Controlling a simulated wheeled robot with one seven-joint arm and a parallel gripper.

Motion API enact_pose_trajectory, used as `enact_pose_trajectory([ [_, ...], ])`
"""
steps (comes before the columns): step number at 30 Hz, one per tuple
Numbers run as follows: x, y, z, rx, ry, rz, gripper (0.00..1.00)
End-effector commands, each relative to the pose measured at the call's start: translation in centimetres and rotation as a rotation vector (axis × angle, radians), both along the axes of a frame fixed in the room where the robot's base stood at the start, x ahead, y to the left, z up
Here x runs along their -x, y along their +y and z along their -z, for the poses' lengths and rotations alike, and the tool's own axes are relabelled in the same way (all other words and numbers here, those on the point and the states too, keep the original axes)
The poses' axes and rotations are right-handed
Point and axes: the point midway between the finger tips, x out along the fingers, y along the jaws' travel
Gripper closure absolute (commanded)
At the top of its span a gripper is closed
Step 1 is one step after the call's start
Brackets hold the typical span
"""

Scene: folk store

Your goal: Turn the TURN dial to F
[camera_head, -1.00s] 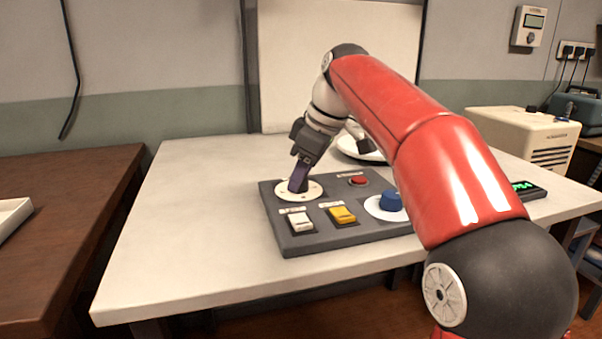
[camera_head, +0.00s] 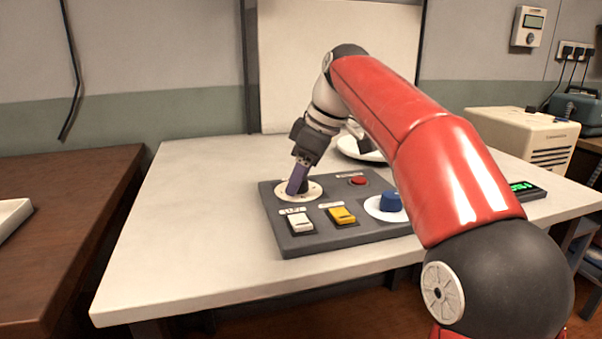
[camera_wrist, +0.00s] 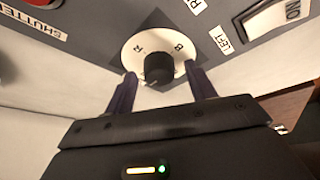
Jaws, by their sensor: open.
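A black dial knob (camera_wrist: 158,68) sits on a white round disc (camera_wrist: 133,48) with letters around it; R and B seem readable. In the head view the disc (camera_head: 312,192) is at the panel's back left, its knob hidden by my gripper. My gripper (camera_head: 296,190) points down at this disc. In the wrist view my gripper (camera_wrist: 161,90) is open, one purple finger on each side of the knob's near side. I cannot tell whether the fingers touch it. No TURN label or F is readable.
The grey panel (camera_head: 330,235) also has a white switch (camera_head: 299,222), yellow switch (camera_head: 342,215), red button (camera_head: 358,181) and blue knob (camera_head: 391,202). The table's left side is clear.

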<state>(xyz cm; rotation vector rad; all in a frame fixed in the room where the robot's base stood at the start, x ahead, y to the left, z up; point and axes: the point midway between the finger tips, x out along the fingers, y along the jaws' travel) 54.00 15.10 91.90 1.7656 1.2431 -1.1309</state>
Motion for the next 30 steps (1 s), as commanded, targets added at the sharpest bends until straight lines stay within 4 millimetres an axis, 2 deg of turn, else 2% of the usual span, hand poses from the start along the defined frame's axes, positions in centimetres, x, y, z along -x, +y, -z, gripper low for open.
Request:
enact_pose_trajectory([
  [5,0.1,-0.3,-0.8,-0.001,-0.001,0.0,0.45],
  [12,0.7,-1.7,-4.5,-0.001,-0.002,0.001,0.45],
  [18,1.0,-2.4,-6.5,-0.001,-0.002,-0.001,0.45],
  [30,1.3,-2.7,-7.2,0.0,0.0,0.0,0.45],
])
